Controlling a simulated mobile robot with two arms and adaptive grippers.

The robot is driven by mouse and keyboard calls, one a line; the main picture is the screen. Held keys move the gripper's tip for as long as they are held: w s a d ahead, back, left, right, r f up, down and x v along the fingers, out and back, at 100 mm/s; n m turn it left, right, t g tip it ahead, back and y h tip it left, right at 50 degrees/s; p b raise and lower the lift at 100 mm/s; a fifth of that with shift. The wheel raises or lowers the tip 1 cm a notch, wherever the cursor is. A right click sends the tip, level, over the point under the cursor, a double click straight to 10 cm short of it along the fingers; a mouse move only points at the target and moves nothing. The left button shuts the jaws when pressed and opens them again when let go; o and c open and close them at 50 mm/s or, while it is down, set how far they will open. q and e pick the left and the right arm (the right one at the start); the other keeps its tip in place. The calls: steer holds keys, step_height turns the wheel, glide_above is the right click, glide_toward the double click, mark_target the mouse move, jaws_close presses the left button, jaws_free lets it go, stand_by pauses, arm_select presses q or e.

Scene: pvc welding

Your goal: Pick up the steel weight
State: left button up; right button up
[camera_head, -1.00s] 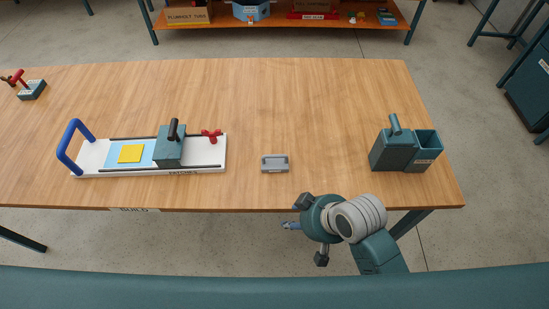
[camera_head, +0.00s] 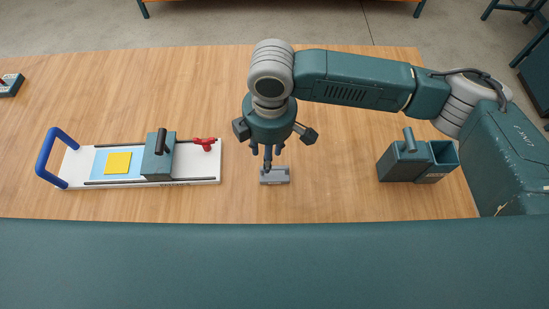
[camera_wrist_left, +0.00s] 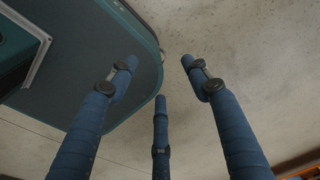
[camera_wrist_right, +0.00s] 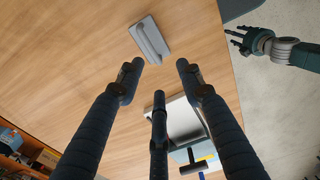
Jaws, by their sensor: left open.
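A small grey block with a bar handle (camera_head: 275,179), which looks like the steel weight, sits on the wooden table near its front edge. It also shows in the right wrist view (camera_wrist_right: 143,46), beyond the fingertips. My right gripper (camera_head: 268,158) points down just above and behind the block and hides part of it. Its fingers (camera_wrist_right: 161,72) are spread, with nothing between them and the block apart from them. My left gripper (camera_wrist_left: 160,72) is open and empty over the floor. It is outside the head view.
A white slide board (camera_head: 210,170) with a blue handle, a yellow square and a teal block stands left of the grey block. A teal two-part box (camera_head: 443,157) with a handled piece stands to the right, under my right arm. Bare wood lies between them.

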mark_target(274, 167)
steer(key=shift+w+d+r, duration=0.15)
steer(key=shift+w+d, duration=0.25)
steer(key=shift+d, duration=0.25)
steer(key=shift+d+f+h, duration=0.2)
steer(key=shift+f+h, duration=0.1)
step_height(274, 167, down, 4)
steer(key=shift+r+p, duration=0.15)
steer(key=shift+p, duration=0.25)
steer(key=shift+f, duration=0.35)
step_height(274, 167, down, 5)
steer(key=shift+w+r+p, duration=0.1)
steer(key=shift+p, duration=0.85)
steer(key=shift+f, duration=0.35)
jaws_close()
arm_select(q)
steer(key=r, duration=0.1)
steer(key=s+r, duration=0.1)
steer(key=shift+s+a+r, duration=0.1)
steer(key=shift+a+r, duration=0.1)
steer(key=shift+r, duration=0.15)
arm_select(e)
steer(key=shift+w+r, duration=0.1)
